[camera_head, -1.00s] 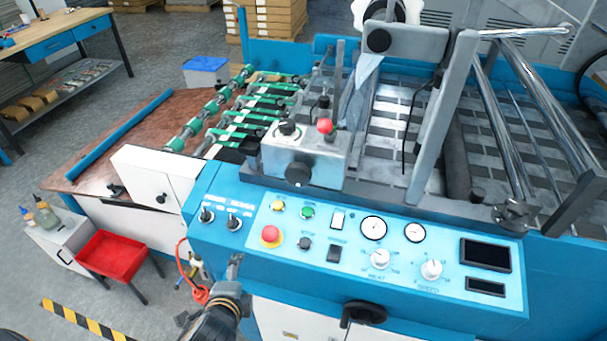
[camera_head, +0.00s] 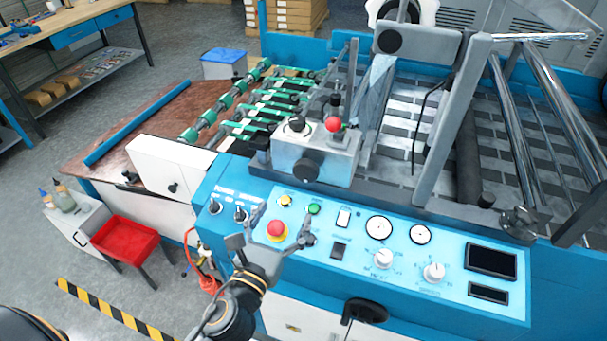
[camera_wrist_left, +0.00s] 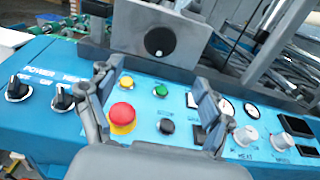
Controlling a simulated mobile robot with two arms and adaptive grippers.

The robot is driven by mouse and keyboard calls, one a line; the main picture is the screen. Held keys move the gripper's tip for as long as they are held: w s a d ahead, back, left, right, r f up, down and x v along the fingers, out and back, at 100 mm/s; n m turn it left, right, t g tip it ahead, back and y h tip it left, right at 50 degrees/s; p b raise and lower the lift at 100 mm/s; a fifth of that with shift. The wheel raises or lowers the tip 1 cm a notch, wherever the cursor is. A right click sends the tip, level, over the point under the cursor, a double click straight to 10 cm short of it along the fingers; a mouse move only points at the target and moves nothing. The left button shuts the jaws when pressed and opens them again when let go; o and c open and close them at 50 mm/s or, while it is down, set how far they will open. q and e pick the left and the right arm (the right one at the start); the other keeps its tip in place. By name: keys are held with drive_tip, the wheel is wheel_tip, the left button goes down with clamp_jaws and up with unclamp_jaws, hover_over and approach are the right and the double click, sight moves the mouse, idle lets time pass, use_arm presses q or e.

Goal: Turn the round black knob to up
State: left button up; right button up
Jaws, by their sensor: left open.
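A small round black knob (camera_wrist_left: 166,127) sits on the blue control panel (camera_head: 440,252), below the green button and right of the red mushroom button in the left wrist view. My left gripper's finger hides it in the head view. A larger round black knob (camera_head: 306,168) is on the grey metal box behind the panel; it also shows in the left wrist view (camera_wrist_left: 160,41), with a small white mark near its bottom. My left gripper (camera_head: 283,215) is open and empty over the panel, its fingers spread either side of the red button (camera_head: 277,229). Contact cannot be told.
Two black selector knobs (camera_head: 239,214) are at the panel's left end. Yellow (camera_head: 285,200) and green (camera_head: 314,208) buttons lie near the fingers. Gauges (camera_head: 379,228) and white dials (camera_head: 383,258) are to the right. The metal box (camera_head: 338,170) rises behind the panel.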

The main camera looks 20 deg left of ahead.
sight(304, 176)
use_arm(q)
drive_tip(key=w+p, duration=0.2)
drive_tip(key=w, duration=0.9)
drive_tip(key=shift+w+d+p, duration=0.1)
drive_tip(key=shift+d+p, duration=0.05)
drive_tip(key=shift+p, duration=0.2)
drive_tip(key=shift+w, duration=0.6)
drive_tip(key=c, duration=1.1)
